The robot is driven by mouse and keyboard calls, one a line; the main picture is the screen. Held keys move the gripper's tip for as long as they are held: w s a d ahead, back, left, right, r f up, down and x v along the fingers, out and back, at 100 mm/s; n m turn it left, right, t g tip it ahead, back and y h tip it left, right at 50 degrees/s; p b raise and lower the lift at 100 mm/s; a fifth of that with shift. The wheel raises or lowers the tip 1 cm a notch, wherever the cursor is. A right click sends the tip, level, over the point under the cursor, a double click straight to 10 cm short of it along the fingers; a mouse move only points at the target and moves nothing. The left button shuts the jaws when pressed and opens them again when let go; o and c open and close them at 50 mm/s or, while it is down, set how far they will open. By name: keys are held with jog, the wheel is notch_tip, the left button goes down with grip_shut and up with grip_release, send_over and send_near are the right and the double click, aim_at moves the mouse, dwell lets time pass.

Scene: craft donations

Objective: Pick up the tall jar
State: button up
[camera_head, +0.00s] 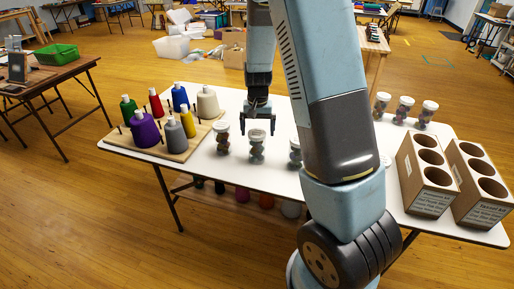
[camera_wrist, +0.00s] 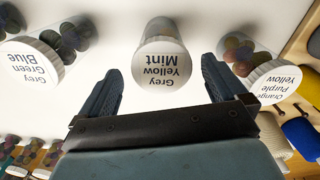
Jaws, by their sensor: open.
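The middle jar (camera_head: 257,152) of the front row stands upright on the white table (camera_head: 235,105), clear with a white lid and dark contents. It looks slightly taller than its neighbours. In the wrist view this jar (camera_wrist: 163,52) has a lid reading "Grey Yellow Mint" and lies ahead, between the lines of the two fingers. My gripper (camera_head: 259,122) is open and empty, pointing down just above or behind its lid. I cannot tell the exact gap. A jar (camera_head: 222,140) stands to its left and another (camera_head: 295,153) to its right, partly hidden by my arm.
A wooden board (camera_head: 180,152) with several coloured yarn cones is at left. Two cardboard holders with round holes (camera_head: 425,180) (camera_head: 480,190) stand at right. Several more jars (camera_head: 403,110) stand at the back right. The neighbouring jars flank the middle one, with bare table between.

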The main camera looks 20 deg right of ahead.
aim_at(257, 142)
jog(key=shift+s+a+f, duration=0.1)
jog(key=shift+s+f, duration=0.05)
jog(key=shift+f, duration=1.3)
jog(key=shift+s+a+f, duration=0.1)
jog(key=shift+f, duration=1.35)
jog(key=shift+c, duration=0.3)
jog(key=c, duration=1.1)
